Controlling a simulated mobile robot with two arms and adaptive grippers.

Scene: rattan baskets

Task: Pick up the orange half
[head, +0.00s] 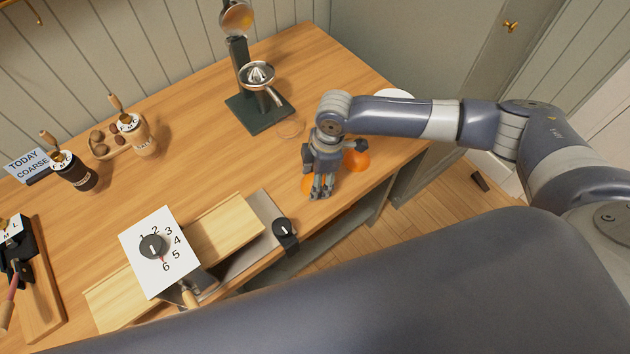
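One orange piece (307,184) shows at the left side of my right gripper's fingers, mostly hidden behind them. Another orange piece (356,161) lies on the wooden table (200,120), just right of the gripper and partly covered by it. My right gripper (321,192) points down over the first orange piece near the table's front right edge. Its fingers look close together, but I cannot tell whether they touch or grip the orange. My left gripper is out of view.
A citrus juicer (258,77) on a dark green base stands behind the gripper. A white dial card (158,250), a wooden board (225,229) and a black knob (283,228) are at front left. The table's middle is clear.

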